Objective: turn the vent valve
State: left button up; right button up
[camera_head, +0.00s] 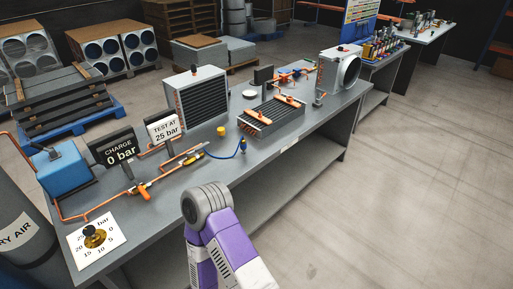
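No part is labelled as the vent valve, and I cannot tell for sure which fitting it is. An orange-handled valve (140,191) sits on the copper pipe at the left of the workbench (200,195). A yellow-handled fitting (190,157) lies further along, joined to a blue hose (222,155). The hose runs to a blue-knobbed fitting (243,146). A brass regulator knob (94,235) stands on a white dial card at the near left corner. One purple and white arm of mine rises at the bottom centre, in front of the bench edge. Neither gripper shows.
A sign (117,149) reads "CHARGE 0 bar"; another (164,127) reads "TEST AT 25 bar". A blue box (62,168) stands at the left. A finned coil (270,117) lies mid-bench, with a larger coil unit (203,93) behind. The floor to the right is clear.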

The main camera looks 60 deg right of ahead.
aim_at(201, 146)
jog(key=z, duration=1.5)
jog(key=i, duration=0.8)
jog(key=z, duration=0.2)
jog(key=k, duration=0.4)
jog(key=z, duration=0.2)
